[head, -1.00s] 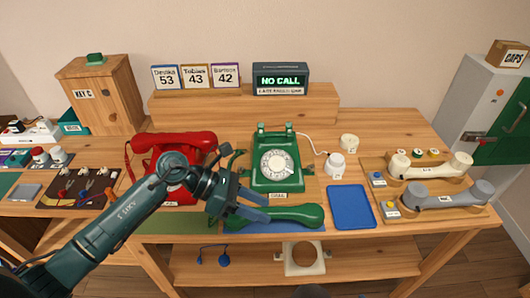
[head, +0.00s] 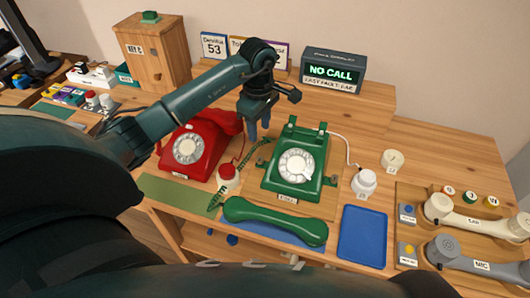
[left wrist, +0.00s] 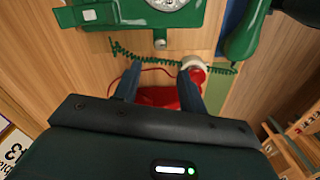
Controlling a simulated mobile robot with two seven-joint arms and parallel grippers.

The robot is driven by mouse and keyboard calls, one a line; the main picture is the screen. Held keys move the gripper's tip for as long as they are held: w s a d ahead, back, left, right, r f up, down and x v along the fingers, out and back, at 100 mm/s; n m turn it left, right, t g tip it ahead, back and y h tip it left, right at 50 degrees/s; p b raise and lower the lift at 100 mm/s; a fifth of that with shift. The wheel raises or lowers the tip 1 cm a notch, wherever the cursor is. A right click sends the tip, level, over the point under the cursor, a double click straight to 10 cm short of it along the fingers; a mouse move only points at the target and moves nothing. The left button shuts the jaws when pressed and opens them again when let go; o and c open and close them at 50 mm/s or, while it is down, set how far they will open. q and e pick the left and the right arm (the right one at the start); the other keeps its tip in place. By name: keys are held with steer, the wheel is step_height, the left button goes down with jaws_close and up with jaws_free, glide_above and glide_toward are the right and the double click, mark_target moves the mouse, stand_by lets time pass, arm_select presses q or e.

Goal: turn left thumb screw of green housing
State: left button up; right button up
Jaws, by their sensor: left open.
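The green housing (head: 297,165) is a dial phone body on a wooden board, with a white dial. Its left thumb screw (head: 262,164) is a small dark knob low on its left side; in the left wrist view the screw (left wrist: 160,43) sticks out of the housing (left wrist: 125,14) toward my fingers. My left gripper (head: 258,132) is open and empty, fingers pointing down, above the gap between the red phone (head: 196,146) and the green housing. In the left wrist view my gripper (left wrist: 158,72) has its fingers apart, short of the screw. My right gripper is out of view.
The green handset (head: 275,220) lies in front of the housing. A coiled green cord (head: 222,190) and a red-and-white round part (head: 227,177) are in the gap. A white knob-like part (head: 364,182) and a blue tray (head: 362,236) are to the right.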

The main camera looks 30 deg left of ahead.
mark_target(260, 158)
arm_select(q)
step_height(260, 158, down, 11)
steer(key=shift+f+p, duration=0.15)
steer(key=shift+p, duration=0.4)
steer(key=shift+c, duration=0.2)
jaws_close()
